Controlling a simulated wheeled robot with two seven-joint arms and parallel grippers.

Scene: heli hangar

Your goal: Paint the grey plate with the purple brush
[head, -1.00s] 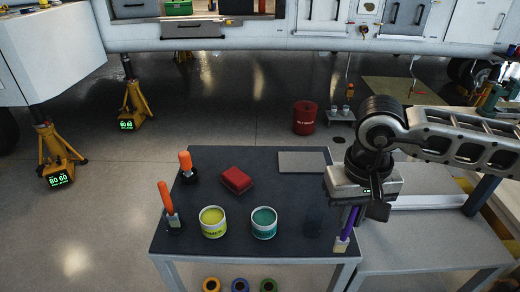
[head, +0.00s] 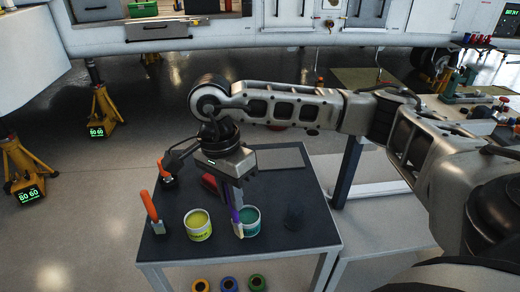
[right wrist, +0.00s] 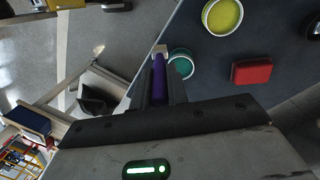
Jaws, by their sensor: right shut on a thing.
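My right gripper (head: 231,189) is shut on the purple brush (head: 234,213), which hangs bristles down over the table. The brush also shows between the fingers in the right wrist view (right wrist: 158,80). Its pale tip overlaps the left front side of the teal paint can (head: 251,224) in the head view. In the right wrist view the tip appears just beside the teal can (right wrist: 181,64), not inside it. The grey plate (head: 282,158) lies flat at the table's back right, behind my gripper, and shows no paint. My left gripper is out of view.
A yellow paint can (head: 198,226) stands left of the teal one. Orange-handled brushes (head: 152,210) stand upright in dark holders at the left. A red block (head: 209,183) is partly hidden behind my gripper. A dark cup (head: 294,217) stands at the right of the dark table (head: 268,254).

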